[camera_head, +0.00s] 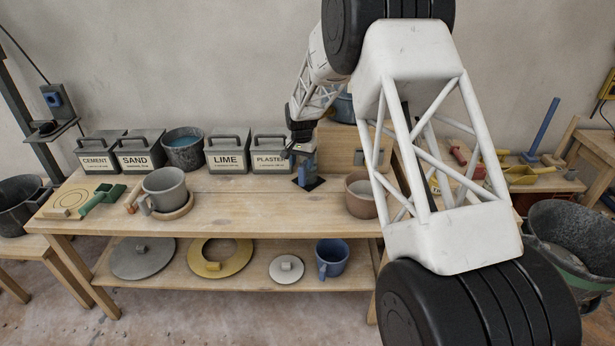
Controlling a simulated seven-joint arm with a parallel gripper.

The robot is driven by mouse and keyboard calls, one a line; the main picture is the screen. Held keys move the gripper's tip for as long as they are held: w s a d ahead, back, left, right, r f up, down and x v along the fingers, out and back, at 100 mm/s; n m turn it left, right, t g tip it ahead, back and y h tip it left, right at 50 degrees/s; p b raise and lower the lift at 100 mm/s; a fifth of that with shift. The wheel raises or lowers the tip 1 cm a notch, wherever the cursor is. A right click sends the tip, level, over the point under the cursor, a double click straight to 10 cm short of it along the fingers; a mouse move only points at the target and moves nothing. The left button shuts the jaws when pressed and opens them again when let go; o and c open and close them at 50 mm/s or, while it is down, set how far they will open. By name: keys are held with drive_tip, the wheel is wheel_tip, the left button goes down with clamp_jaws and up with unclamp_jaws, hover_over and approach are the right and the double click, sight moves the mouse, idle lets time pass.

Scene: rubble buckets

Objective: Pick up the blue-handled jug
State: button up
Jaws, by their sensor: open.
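A blue-grey jug (335,254) with a blue handle on its left side stands upright on the lower shelf of the workbench, right of the middle. My gripper (291,153) is above the benchtop, in front of the box labelled PLASTER, well above the jug and not touching it. It is small in the picture, and its jaws are open with nothing seen between them. A small blue upright object (308,171) on a black square pad stands just below and right of my gripper; I cannot tell whether they touch.
Boxes labelled CEMENT, SAND, LIME (228,155) and PLASTER line the back of the workbench (240,191). A grey jug (164,186) stands at left and a brown pot (360,197) at right. Discs, including a yellow ring (236,253), lie left of the blue-grey jug. My arm hides the right part.

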sight(302, 167)
drive_tip(key=shift+f, duration=0.1)
drive_tip(key=shift+f, duration=2.5)
clamp_jaws()
drive_tip(key=shift+r, duration=0.1)
